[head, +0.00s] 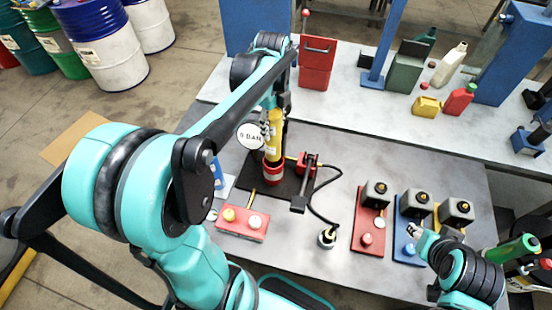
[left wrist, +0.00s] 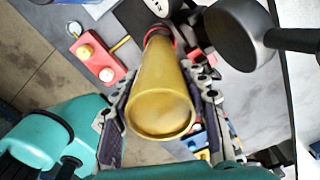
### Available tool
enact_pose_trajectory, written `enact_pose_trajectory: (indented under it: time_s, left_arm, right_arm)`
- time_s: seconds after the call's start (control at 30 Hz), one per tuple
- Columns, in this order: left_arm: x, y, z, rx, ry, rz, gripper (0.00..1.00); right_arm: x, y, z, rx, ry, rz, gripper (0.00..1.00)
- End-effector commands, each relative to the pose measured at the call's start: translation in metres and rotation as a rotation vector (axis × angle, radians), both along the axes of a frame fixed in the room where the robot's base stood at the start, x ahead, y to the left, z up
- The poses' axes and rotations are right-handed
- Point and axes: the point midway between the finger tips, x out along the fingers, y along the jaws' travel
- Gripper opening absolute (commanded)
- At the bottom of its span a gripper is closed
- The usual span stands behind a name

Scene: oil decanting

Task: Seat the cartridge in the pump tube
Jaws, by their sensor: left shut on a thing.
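The cartridge (head: 273,145) is a yellow-gold cylinder, held nearly upright. My left gripper (head: 275,115) is shut on it, with a finger on each side of its body in the left wrist view (left wrist: 165,90). The round gold end of the cartridge (left wrist: 162,118) faces the wrist camera. The red pump tube (head: 272,174) stands on a dark base plate directly below the cartridge. The cartridge's lower end is at the tube's mouth; I cannot tell how far inside it is. My right gripper (head: 420,238) is at the lower right, away from the tube; its fingers are unclear.
A round "5 BAR" gauge (head: 250,136) stands left of the cartridge. A red block with knobs (head: 242,223) lies in front. A black hose (head: 325,210) runs right from the pump. Red and blue stations (head: 371,222) stand farther right. Cans and bottles line the rear bench.

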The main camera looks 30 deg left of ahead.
Motion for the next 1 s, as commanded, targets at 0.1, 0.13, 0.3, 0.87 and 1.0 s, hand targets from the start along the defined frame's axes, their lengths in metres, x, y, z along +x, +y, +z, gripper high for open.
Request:
enact_pose_trajectory:
  time_s: [0.1,0.13,0.3,0.87,1.0]
  left_arm:
    - [0.001,0.0,-0.038,0.0,0.0,0.0,0.0]
    - [0.001,0.0,-0.046,0.0,0.0,0.0,0.0]
    - [0.001,0.0,-0.085,0.0,0.0,0.0,0.0]
    - [0.001,0.0,-0.143,0.0,0.0,0.0,0.0]
    - [0.0,0.0,-0.143,0.0,0.0,0.0,0.0]
  right_arm:
    - [0.0,0.0,-0.01,0.0,0.0,0.0,0.4]
    - [0.0,0.0,-0.012,0.0,0.0,0.0,0.4]
    - [0.0,0.0,-0.02,0.0,0.0,0.0,0.4]
    - [0.0,0.0,-0.033,0.0,0.0,0.0,0.4]
    - [0.0,0.0,-0.032,0.0,0.0,0.0,0.4]
